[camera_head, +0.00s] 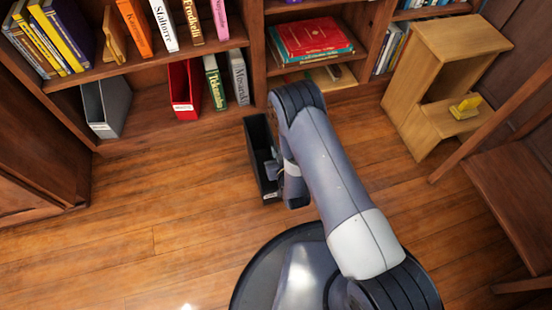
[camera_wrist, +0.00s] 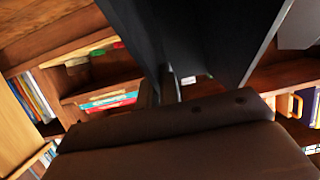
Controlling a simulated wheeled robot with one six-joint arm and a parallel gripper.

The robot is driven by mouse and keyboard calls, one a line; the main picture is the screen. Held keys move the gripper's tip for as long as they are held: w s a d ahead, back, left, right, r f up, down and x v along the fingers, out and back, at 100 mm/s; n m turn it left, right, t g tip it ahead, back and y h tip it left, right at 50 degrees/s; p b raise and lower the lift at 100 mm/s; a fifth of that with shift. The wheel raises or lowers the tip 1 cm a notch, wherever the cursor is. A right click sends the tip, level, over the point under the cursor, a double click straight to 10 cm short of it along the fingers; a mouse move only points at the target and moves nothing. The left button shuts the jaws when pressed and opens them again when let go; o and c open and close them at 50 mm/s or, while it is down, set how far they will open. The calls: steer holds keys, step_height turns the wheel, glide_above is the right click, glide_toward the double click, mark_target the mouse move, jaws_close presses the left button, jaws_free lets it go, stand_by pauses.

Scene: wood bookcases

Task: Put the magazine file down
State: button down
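A black magazine file (camera_head: 257,145) stands roughly upright in front of the bookcase, with a pale label low on its near end. My gripper (camera_head: 273,169) is at its right side wall, partly hidden behind my arm. In the wrist view the dark file (camera_wrist: 205,35) fills the upper middle, and the fingers of my gripper (camera_wrist: 166,88) meet its wall and look shut on it. I cannot tell whether the bottom of the file touches the floor.
A grey magazine file (camera_head: 112,105) and a red one (camera_head: 184,88) stand on the bottom shelf beside books. A wooden step stool (camera_head: 455,45) with a yellow object (camera_head: 465,107) is at the right. The wooden floor (camera_head: 150,240) at the left is clear.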

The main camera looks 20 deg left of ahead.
steer(key=shift+f+b, duration=0.5)
steer(key=shift+f, duration=0.95)
steer(key=c, duration=1.6)
jaws_free()
steer(key=shift+f, duration=0.1)
